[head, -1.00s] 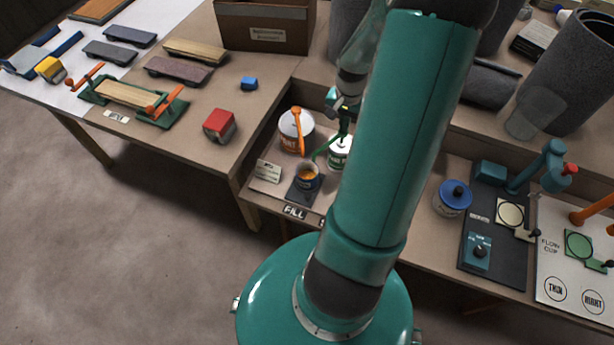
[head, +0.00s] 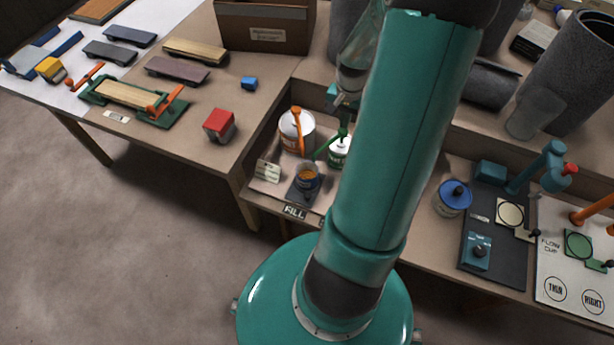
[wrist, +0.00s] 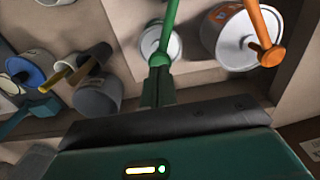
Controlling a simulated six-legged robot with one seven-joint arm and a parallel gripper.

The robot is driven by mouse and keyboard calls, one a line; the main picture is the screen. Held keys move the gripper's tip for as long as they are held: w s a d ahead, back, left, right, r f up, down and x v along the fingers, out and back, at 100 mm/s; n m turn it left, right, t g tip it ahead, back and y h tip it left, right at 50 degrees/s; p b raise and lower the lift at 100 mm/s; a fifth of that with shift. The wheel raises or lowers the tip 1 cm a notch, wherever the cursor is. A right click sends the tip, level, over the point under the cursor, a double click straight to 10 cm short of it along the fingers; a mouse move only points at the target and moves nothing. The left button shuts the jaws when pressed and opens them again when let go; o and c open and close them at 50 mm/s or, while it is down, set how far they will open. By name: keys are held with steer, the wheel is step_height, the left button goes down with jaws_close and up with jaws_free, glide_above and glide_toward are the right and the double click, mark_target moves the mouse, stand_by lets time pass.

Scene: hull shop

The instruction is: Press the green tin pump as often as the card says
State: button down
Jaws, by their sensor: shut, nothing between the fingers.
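The green tin pump (head: 343,138) stands on a white tin (head: 340,158), partly hidden behind my arm. Its green spout reaches left over a small dark cup (head: 307,178) with orange-brown contents. My gripper (head: 344,115) is shut and empty, just above the pump head. In the wrist view my gripper (wrist: 157,84) is lined up with the green pump head (wrist: 159,60); I cannot tell whether they touch. A small pale card (head: 267,171) stands left of the cup; its writing is too small to read.
A larger white tin with an orange pump (head: 298,128) stands close to the left of the green one. A "FILL" label (head: 294,212) lies at the front edge. A blue-lidded pot (head: 453,197) and a dark board (head: 490,255) are to the right.

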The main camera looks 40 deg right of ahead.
steer(key=shift+f, duration=1.4)
steer(key=shift+r, duration=1.5)
step_height(320, 180, up, 6)
stand_by(0.4)
